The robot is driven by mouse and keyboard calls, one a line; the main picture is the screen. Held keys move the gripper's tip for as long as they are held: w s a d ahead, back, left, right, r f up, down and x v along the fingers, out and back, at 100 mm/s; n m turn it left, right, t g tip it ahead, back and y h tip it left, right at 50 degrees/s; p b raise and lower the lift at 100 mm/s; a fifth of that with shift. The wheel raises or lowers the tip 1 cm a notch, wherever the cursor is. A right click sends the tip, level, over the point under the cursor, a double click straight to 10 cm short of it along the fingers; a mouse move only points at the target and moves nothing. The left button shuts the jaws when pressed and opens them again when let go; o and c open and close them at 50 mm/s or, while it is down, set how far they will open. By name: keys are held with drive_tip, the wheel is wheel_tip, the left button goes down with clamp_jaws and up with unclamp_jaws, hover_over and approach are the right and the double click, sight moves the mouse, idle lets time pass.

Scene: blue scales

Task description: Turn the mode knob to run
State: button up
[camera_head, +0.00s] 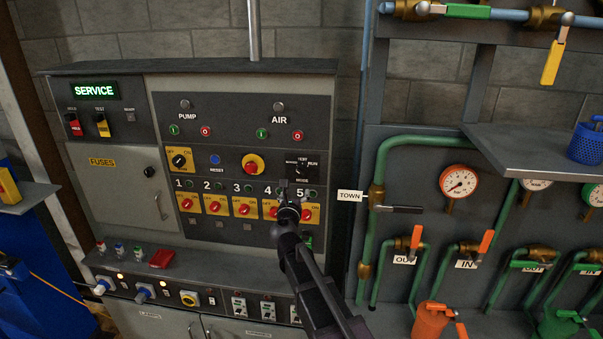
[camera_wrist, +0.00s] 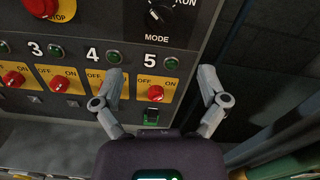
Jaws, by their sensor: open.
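The mode knob (camera_head: 298,168) is a small dark knob on a black plate at the upper right of the grey control panel. TEST is printed above it, RUN to its right and MODE below. The knob (camera_wrist: 163,14) also shows at the top edge of the wrist view, partly cut off, with a white mark on it. I cannot tell surely which label it points to. My gripper (camera_head: 289,203) is in front of the lower right of the panel, below the mode knob. In the wrist view my gripper (camera_wrist: 160,86) has its fingers spread, with nothing between them.
Numbered red switches on yellow plates (camera_head: 243,208) line the panel below the knob. A red emergency button (camera_head: 253,164) is left of the knob. Green pipes (camera_head: 382,165) and valves stand to the right. A grey shelf (camera_head: 540,148) juts out there.

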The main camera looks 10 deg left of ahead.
sight(301, 174)
drive_tip(key=shift+w, duration=0.1)
drive_tip(key=w, duration=1.3)
drive_tip(key=shift+w+d, duration=0.3)
drive_tip(key=c, duration=1.1)
